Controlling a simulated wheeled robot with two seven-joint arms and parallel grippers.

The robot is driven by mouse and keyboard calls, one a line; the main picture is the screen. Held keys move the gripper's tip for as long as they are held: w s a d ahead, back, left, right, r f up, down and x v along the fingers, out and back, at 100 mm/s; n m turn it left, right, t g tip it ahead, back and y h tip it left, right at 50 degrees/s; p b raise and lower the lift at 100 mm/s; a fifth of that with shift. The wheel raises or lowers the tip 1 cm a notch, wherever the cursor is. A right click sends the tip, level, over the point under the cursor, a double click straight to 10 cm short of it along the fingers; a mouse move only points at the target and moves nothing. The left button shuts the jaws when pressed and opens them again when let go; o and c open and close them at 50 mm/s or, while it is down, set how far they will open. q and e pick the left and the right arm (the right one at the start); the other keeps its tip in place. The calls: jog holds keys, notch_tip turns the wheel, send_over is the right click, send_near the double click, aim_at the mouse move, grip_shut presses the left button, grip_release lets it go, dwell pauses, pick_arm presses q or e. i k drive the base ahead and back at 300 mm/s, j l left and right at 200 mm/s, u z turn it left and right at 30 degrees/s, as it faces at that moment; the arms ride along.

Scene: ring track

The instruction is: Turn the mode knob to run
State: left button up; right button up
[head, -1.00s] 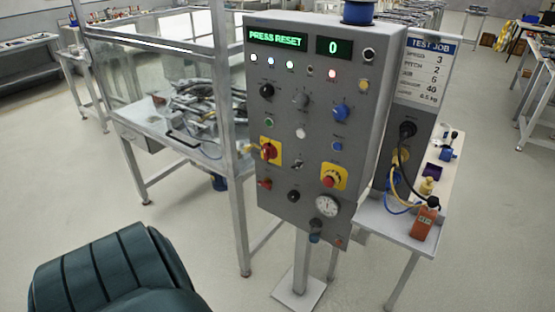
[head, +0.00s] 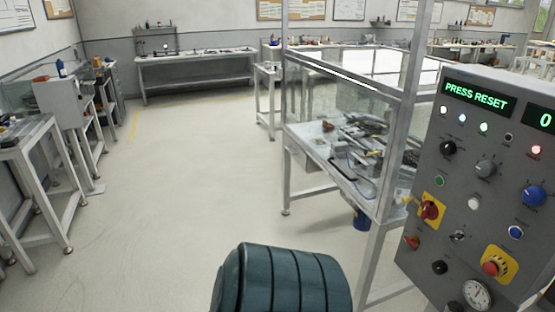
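The grey control panel (head: 462,185) stands at the right edge of the head view, partly cut off. Its green display (head: 478,97) reads PRESS RESET. The panel carries a black knob (head: 448,147), a grey knob (head: 485,168) and a blue knob (head: 533,194). A red rotary switch on a yellow plate (head: 429,209) sits lower left. Labels are too small to read, so I cannot tell which one is the mode knob. Neither of my grippers is in view.
A glass-walled bench (head: 345,150) with metal parts stands directly left of the panel. Another bench (head: 20,150) lies along the left side. The pale floor (head: 190,170) between them is clear. A red button on a yellow plate (head: 491,268) sits low on the panel.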

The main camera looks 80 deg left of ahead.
aim_at(449, 147)
jog(key=u, duration=1.4)
